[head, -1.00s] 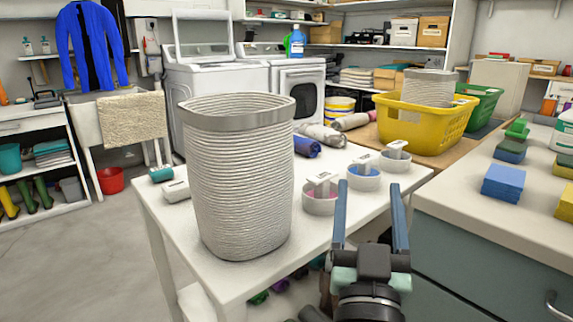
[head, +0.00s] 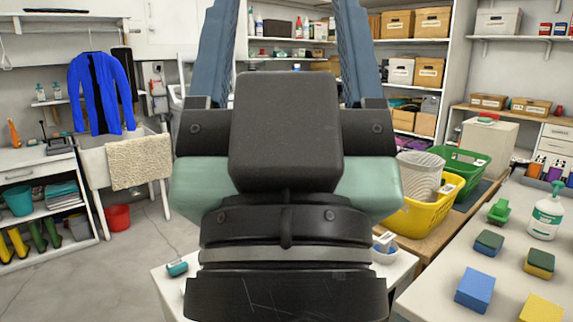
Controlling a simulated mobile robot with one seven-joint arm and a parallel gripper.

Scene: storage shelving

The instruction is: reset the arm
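My gripper (head: 288,40) is large and close to the camera in the middle of the head view, pointing up. Its two blue-grey fingers are spread wide apart, with nothing visible between them; the fingertips run out of the top of the picture. My gripper and wrist hide most of the white table (head: 172,290) behind them, along with the washing machines. The tall grey woven basket that stood on that table is not visible.
A yellow basket (head: 412,218) holding a grey woven basket (head: 421,176) and a green basket (head: 462,165) stand at right. The counter (head: 420,300) holds blue, green and yellow sponges and a white bottle (head: 546,212). Open floor (head: 85,285) lies at left.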

